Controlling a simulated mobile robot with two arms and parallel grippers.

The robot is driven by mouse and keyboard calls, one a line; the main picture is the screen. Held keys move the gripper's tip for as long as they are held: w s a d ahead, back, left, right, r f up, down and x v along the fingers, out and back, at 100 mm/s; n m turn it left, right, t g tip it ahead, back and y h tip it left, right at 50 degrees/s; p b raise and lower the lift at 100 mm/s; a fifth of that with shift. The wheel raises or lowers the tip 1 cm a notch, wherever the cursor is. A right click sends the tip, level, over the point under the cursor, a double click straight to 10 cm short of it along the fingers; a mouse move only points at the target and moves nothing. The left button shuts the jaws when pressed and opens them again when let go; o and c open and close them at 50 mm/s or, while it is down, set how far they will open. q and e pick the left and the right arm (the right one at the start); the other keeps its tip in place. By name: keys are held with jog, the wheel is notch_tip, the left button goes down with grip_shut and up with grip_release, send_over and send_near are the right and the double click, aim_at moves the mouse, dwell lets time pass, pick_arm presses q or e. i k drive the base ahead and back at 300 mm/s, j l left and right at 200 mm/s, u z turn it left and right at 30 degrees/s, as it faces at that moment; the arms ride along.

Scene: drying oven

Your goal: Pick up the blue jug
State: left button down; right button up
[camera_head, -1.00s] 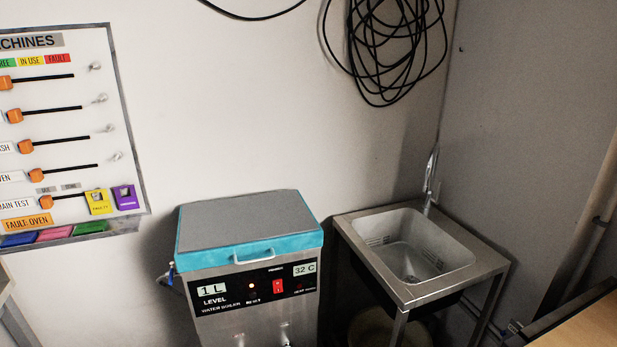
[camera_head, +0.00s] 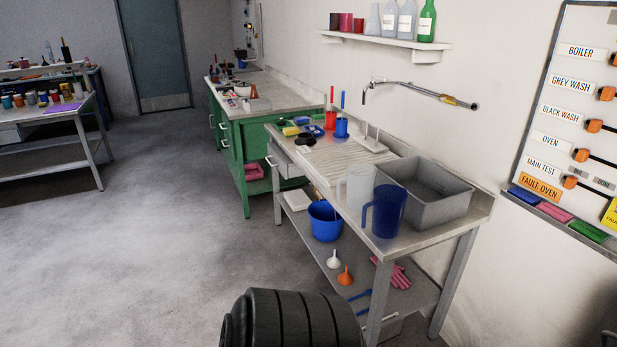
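The blue jug (camera_head: 388,211) stands upright near the front end of the metal bench, with its handle toward the left. A clear, whitish jug (camera_head: 359,190) stands just behind it to the left, close to it. A grey basin (camera_head: 432,192) sits to its right, toward the wall. A black ribbed rounded part at the bottom centre looks like part of my arm. Neither of my grippers can be made out in the view.
The bench (camera_head: 335,200) has a lower shelf with a blue bucket (camera_head: 325,222), a white funnel (camera_head: 333,259), an orange funnel (camera_head: 345,275) and pink gloves (camera_head: 392,276). A green cabinet (camera_head: 231,150) stands beyond. The grey floor (camera_head: 150,250) on the left is open.

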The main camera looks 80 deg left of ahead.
aim_at(382, 214)
jog(key=u, duration=2.05)
